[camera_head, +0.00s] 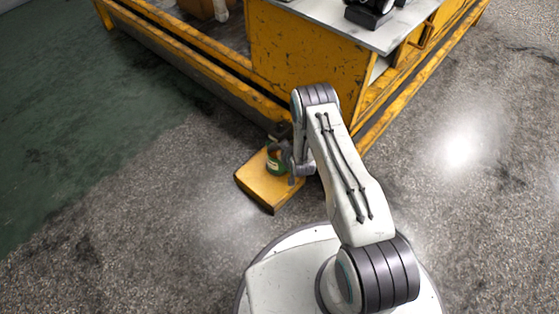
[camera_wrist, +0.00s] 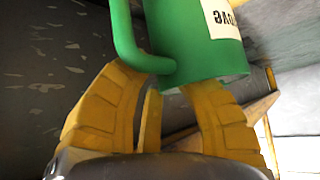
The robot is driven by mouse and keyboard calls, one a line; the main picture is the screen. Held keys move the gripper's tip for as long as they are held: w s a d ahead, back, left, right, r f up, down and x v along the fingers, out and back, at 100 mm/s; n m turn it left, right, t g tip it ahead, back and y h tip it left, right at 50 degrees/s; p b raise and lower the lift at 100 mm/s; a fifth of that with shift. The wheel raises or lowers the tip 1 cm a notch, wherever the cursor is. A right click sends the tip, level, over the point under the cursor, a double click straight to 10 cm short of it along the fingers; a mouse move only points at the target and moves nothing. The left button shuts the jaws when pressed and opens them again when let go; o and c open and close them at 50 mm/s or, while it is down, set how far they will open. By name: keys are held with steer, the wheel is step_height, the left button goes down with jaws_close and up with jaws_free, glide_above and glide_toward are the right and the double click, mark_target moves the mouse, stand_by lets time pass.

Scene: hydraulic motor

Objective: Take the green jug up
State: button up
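The green jug (camera_head: 275,163) stands on a yellow block (camera_head: 262,188) on the floor. In the wrist view the green jug (camera_wrist: 195,40) fills the upper middle, its looped handle at the left and a white label with upside-down print at the right. My gripper (camera_head: 293,172) is close at the jug's right side in the head view. In the wrist view the two yellow fingers of my gripper (camera_wrist: 168,82) are spread apart. Their tips pass out of sight behind the jug's handle and body. Whether they touch it I cannot tell.
A yellow steel frame with a grey-topped table (camera_head: 372,28) stands just behind the block. Its low yellow beam (camera_head: 205,65) runs to the upper left. A black part (camera_head: 368,14) sits on the table. The speckled floor at left and right is clear.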

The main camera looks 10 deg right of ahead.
jaws_close()
steer(key=shift+w+r, duration=0.1)
steer(key=shift+r, duration=0.05)
stand_by(0.4)
